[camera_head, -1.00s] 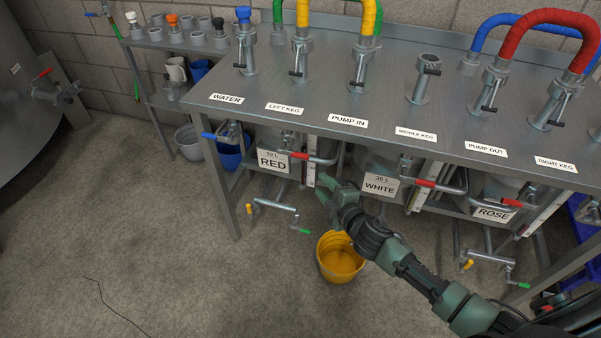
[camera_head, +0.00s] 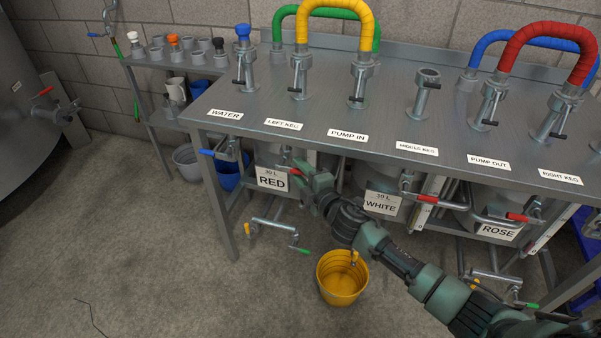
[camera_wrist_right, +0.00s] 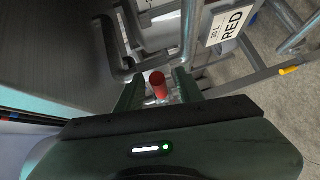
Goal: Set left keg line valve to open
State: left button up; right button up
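The left keg line valve is under the table edge by the RED sign (camera_head: 271,178). Only a bit of its red handle (camera_head: 296,172) shows in the head view, with my right gripper (camera_head: 305,174) covering the rest. In the right wrist view the red handle end (camera_wrist_right: 158,84) stands between the two fingers of my right gripper (camera_wrist_right: 158,80). The fingers are apart, with a visible gap on each side of the handle. Whether the handle touches a finger is unclear. My left gripper is in neither view.
The metal table (camera_head: 300,110) overhangs the valves. Other red-handled valves sit by the WHITE sign (camera_head: 381,203) and the ROSE sign (camera_head: 497,231). A blue-handled valve (camera_head: 220,156) is to the left. A yellow bucket (camera_head: 341,278) stands on the floor below my arm.

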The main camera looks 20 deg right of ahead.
grip_shut()
dwell(1.4)
